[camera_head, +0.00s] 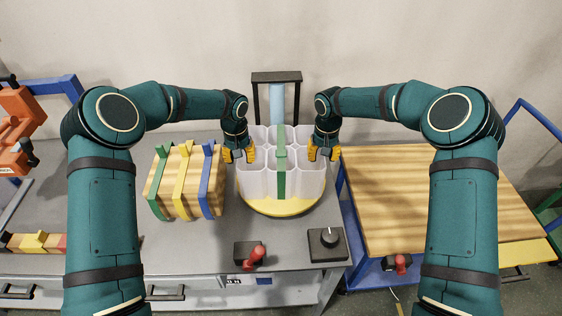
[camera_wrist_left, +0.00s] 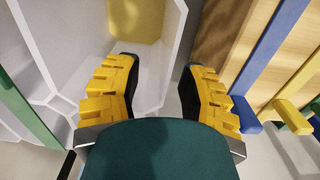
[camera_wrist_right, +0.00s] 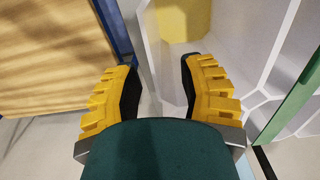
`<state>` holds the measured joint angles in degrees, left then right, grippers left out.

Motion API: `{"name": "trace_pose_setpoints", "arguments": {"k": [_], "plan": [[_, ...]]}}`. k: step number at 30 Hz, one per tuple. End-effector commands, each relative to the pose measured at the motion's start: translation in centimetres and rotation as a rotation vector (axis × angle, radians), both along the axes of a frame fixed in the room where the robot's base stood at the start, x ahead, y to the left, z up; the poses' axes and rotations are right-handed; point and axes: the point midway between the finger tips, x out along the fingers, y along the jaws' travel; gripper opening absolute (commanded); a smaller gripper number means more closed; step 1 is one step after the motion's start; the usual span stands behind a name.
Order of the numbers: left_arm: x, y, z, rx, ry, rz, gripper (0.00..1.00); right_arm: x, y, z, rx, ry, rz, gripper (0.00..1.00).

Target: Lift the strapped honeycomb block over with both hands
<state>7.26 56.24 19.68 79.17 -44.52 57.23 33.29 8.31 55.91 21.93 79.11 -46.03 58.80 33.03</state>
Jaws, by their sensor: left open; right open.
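The honeycomb block (camera_head: 258,182) is a white cluster of open cells with a green strap (camera_head: 281,172) over its middle. It stands upright on a round yellow disc (camera_head: 285,208) on the grey table. My left gripper (camera_head: 238,155) is at its left side; in the left wrist view the open fingers (camera_wrist_left: 160,90) straddle an outer wall of the block (camera_wrist_left: 172,50). My right gripper (camera_head: 323,153) is at its right side; in the right wrist view the open fingers (camera_wrist_right: 160,88) are around an outer wall of the block (camera_wrist_right: 150,50). Contact cannot be told.
A wooden block with green, yellow and blue straps (camera_head: 170,195) stands close on the left. A wood-topped table (camera_head: 430,200) with a blue frame is on the right, across a gap. A black box with a knob (camera_head: 328,244) and a red-handled device (camera_head: 251,254) sit in front.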

Motion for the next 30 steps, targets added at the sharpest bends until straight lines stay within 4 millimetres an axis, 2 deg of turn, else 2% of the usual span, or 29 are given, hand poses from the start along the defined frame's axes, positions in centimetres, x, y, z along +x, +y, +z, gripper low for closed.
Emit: {"name": "trace_pose_setpoints", "arguments": {"k": [6,16,17,18,20,30], "plan": [[0.0,0.0,-1.6,0.0,0.001,0.0,0.4,0.0,0.0,-1.6,0.0,0.001,0.0,0.4],[0.0,0.0,-1.7,0.0,0.0,0.0,0.4,0.0,0.0,-1.7,0.0,0.0,0.0,0.4],[0.0,0.0,-1.7,0.0,0.0,0.0,0.36,0.0,0.0,-1.7,0.0,0.0,0.0,0.36],[0.0,0.0,-1.7,0.0,0.0,0.0,0.22,0.0,0.0,-1.7,0.0,0.0,0.0,0.22],[0.0,0.0,-1.7,0.0,0.0,0.0,0.01,0.0,0.0,-1.7,0.0,0.0,0.0,0.01],[0.0,0.0,-1.7,0.0,0.0,0.0,0.0,0.0,0.0,-1.7,0.0,0.0,0.0,0.0]]}}
